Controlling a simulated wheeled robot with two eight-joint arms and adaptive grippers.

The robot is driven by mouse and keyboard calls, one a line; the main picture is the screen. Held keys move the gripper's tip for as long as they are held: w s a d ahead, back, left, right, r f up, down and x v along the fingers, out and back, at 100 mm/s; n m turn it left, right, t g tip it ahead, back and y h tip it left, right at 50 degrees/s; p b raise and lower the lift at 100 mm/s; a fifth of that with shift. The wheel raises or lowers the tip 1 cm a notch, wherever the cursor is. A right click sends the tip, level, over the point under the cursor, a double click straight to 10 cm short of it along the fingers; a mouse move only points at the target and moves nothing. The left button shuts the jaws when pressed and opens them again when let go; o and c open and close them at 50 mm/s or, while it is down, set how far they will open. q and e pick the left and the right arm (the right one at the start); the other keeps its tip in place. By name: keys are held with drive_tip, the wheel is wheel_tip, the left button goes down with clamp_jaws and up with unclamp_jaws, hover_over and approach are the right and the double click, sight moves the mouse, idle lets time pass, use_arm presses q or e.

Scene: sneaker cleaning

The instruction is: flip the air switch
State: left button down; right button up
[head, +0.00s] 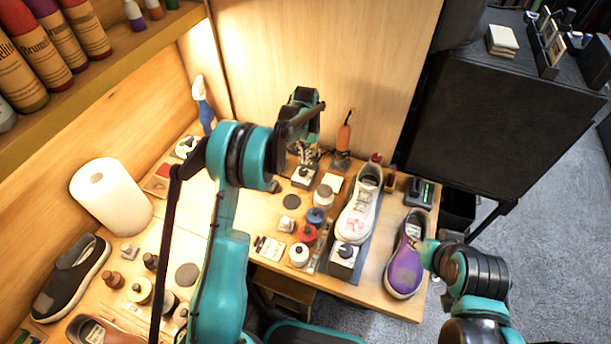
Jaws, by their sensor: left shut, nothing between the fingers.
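My left gripper (306,158) is at the back of the workbench, at the end of my raised teal arm, pointing down. Its fingers are small here and look shut, with nothing seen between them. Just below it is a small pale box with a dark top (303,177), close to the fingertips; I cannot tell whether they touch. A similar white box with a dark knob (344,257) stands at the front of the white sneaker's tray. A dark device (420,191) lies at the right back. I cannot tell for sure which is the air switch.
A white sneaker (359,214) and a purple shoe (404,269) stand on the right of the bench (376,298). Several small jars, including a red one (307,234), stand left of the white sneaker. A paper roll (111,196) and a dark shoe (70,279) are at left.

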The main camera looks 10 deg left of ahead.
use_arm(q)
drive_tip(key=shift+r+p, duration=1.9)
drive_tip(key=shift+r, duration=1.65)
